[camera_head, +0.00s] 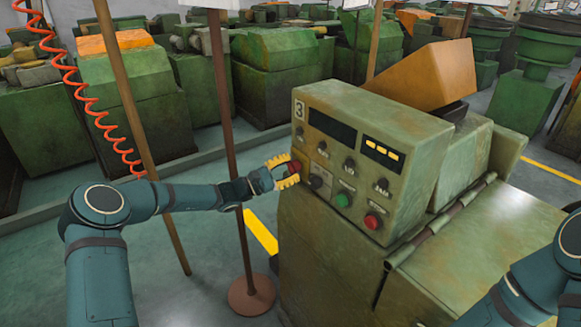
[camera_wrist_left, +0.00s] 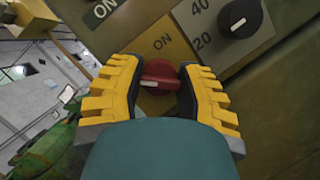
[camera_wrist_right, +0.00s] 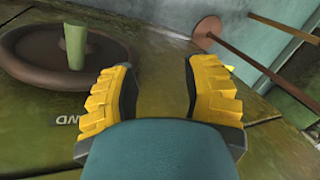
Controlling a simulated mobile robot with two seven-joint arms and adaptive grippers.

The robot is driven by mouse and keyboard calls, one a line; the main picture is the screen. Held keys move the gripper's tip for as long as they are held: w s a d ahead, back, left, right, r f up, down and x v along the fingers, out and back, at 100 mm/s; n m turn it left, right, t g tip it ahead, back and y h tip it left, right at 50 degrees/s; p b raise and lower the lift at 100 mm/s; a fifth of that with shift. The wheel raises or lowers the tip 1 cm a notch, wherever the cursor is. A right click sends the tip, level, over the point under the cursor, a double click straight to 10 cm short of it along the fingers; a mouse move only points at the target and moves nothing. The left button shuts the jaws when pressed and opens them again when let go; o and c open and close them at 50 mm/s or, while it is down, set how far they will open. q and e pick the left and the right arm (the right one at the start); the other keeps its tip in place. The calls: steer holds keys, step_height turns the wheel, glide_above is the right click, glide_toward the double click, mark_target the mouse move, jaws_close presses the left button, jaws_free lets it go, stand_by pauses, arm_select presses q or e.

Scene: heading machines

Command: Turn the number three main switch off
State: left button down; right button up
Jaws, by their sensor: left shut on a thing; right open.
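The green machine's control panel (camera_head: 398,120) carries a number 3 plate (camera_head: 299,109) at its upper left. At its left edge is a red rotary switch (camera_wrist_left: 160,78) on a yellowish plate (camera_wrist_left: 172,42) marked ON. My left gripper (camera_head: 287,173) reaches the panel from the left. In the left wrist view its yellow fingers are on both sides of the red switch, shut on it, and hide part of the plate. A pale mark shows on the switch's face; its exact setting is hard to tell. My right gripper (camera_wrist_right: 160,72) is open and empty; its fingers are outside the head view.
Black knobs (camera_head: 349,163), a green button (camera_head: 343,200) and a red button (camera_head: 373,221) sit close to the switch. A thin post on a round base (camera_head: 250,293) stands near my left forearm. A brown handwheel (camera_wrist_right: 30,55) shows in the right wrist view.

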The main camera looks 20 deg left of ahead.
stand_by(0.5)
arm_select(q)
steer(key=c, duration=0.5)
jaws_free()
steer(key=shift+d, duration=0.1)
steer(key=shift+c, duration=0.2)
steer(key=v, duration=1.2)
